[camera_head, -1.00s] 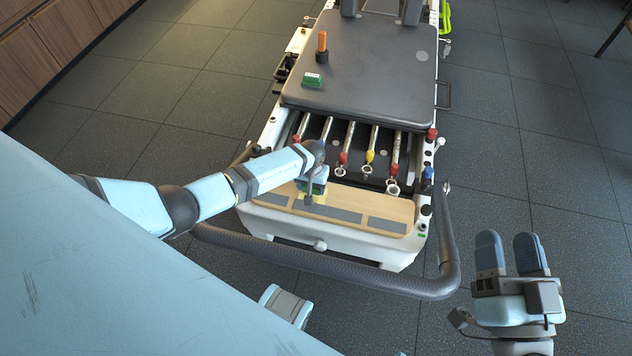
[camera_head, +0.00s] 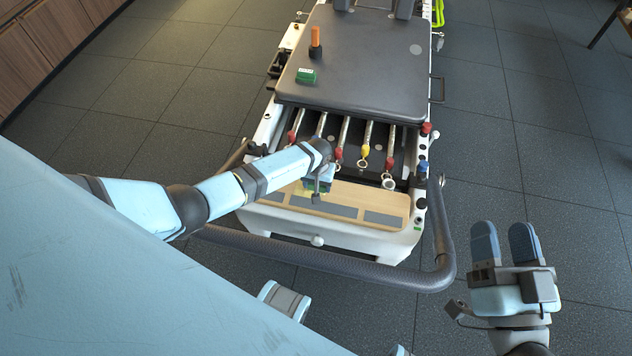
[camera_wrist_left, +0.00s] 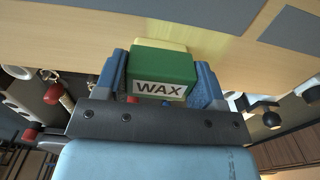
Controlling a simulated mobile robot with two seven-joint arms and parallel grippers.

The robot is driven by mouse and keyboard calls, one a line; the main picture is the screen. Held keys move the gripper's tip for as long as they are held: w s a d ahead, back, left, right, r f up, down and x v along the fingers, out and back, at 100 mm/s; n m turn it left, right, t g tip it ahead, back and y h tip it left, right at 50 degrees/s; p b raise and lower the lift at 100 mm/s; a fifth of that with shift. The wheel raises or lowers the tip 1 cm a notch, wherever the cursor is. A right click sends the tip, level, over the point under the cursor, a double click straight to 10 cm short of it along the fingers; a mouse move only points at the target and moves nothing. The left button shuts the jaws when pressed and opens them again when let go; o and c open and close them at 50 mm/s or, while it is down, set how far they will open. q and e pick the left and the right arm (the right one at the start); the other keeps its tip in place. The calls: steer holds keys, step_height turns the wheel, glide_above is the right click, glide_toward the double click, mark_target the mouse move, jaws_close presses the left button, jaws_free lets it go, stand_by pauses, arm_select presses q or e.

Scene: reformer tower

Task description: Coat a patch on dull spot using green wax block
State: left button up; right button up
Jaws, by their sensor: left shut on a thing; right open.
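My left gripper (camera_wrist_left: 160,82) is shut on a green block (camera_wrist_left: 164,72) with a white label reading WAX. In the head view the left gripper (camera_head: 317,185) is low over the pale wooden board at the front of the reformer (camera_head: 345,196). A pale yellow patch (camera_head: 302,191) shows on the board beside the gripper. In the left wrist view pale yellow shows just beyond the block; I cannot tell whether the block touches the board. The dull spot cannot be told apart under the gripper. My right gripper (camera_head: 505,245) is open and empty, off to the right over the floor.
Another green block (camera_head: 306,76) and an orange-topped item (camera_head: 315,43) rest on the dark carriage pad (camera_head: 360,70). Springs with coloured ends (camera_head: 365,145) lie behind the board. A thick dark rail (camera_head: 330,268) curves around the front.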

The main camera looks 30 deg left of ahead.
arm_select(q)
step_height(320, 180, up, 6)
steer(key=p, duration=0.7)
steer(key=shift+r, duration=0.1)
steer(key=shift+w, duration=0.1)
